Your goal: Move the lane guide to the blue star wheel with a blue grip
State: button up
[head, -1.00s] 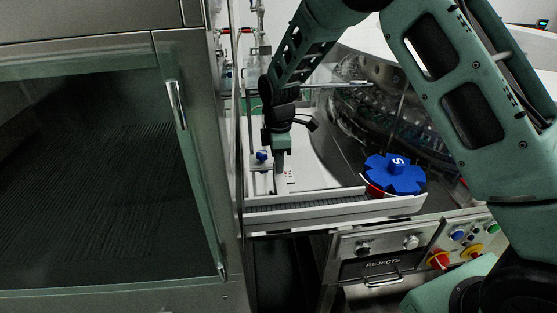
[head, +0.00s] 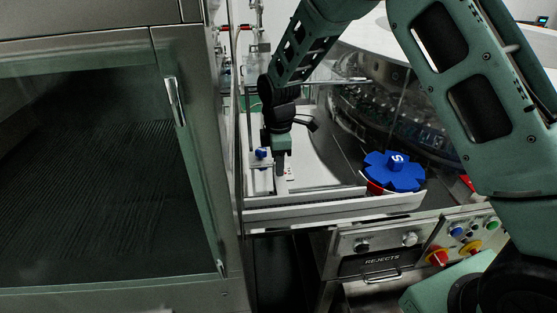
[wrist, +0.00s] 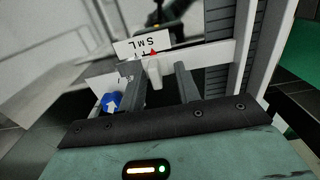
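The blue star wheel (head: 395,173), marked S, sits at the right end of the infeed lane. The lane guide (head: 310,194) is a long white rail lying close behind the white front rail (head: 340,208). My gripper (head: 281,174) points down behind the guide. In the wrist view my gripper (wrist: 156,72) has its two fingers apart, with a pale upright post (wrist: 154,72) between them and gaps seemingly on both sides. A plate lettered S M L (wrist: 142,44) with a red pointer stands just beyond. A blue knob with a white arrow (wrist: 112,102) is left of the fingers; it also shows in the head view (head: 262,153).
A steel cabinet with a dark window (head: 100,190) fills the left. The round washer (head: 420,120) stands behind the star wheel. A REJECTS drawer (head: 382,260) and a knob panel (head: 465,238) are in front. My arm crosses the right side.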

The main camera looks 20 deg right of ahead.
jog(key=shift+r, duration=0.1)
notch_tip(320, 180, up, 17)
jog(key=b, duration=0.2)
jog(key=shift+r, duration=0.15)
dwell(0.4)
jog(key=s+a+f+m, duration=0.15)
jog(key=s+a, duration=0.25)
jog(key=s, duration=0.5)
jog(key=s+a+f+m, duration=0.1)
jog(key=s+a+m, duration=0.25)
jog(key=s, duration=0.55)
jog(key=s+d+f+m, duration=0.1)
jog(key=s+f+m, duration=0.2)
jog(key=s, duration=1.2)
jog(key=shift+s+d+f+y, duration=0.25)
jog(key=shift+d+f+y, duration=0.05)
jog(key=shift+f, duration=0.3)
